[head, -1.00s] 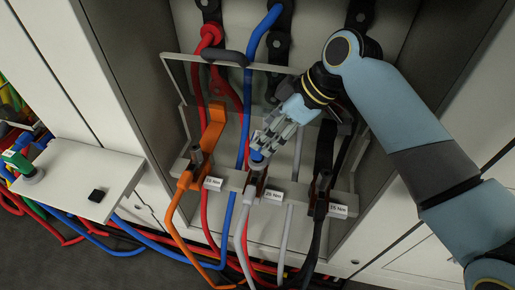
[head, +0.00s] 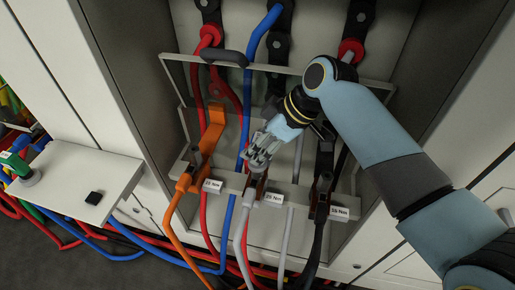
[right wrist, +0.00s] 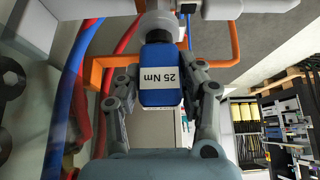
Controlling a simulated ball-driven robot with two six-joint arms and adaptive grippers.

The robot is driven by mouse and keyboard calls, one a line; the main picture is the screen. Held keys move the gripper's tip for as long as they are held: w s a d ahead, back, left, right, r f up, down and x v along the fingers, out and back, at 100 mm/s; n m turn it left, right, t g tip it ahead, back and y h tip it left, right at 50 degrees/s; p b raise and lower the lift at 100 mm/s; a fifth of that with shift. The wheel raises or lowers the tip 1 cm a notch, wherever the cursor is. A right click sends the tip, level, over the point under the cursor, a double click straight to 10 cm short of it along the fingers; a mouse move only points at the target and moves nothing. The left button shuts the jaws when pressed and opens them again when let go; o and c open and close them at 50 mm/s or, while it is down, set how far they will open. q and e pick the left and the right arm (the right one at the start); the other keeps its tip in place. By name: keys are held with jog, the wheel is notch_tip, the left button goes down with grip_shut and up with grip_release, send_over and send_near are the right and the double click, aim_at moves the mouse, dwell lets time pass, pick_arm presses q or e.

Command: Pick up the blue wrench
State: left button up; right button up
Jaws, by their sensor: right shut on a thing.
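The blue wrench (right wrist: 157,62) shows in the right wrist view as a blue block with a white "25 Nm" label, between the two fingers of my right gripper (right wrist: 163,88). The fingers are shut on its sides. In the head view my right gripper (head: 259,154) is at the middle slot of the rack, over the middle holder, and its fingers hide most of the wrench. The wrench appears to be still at its holder. My left gripper is not in view.

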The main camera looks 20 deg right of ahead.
jog(key=c, duration=0.3)
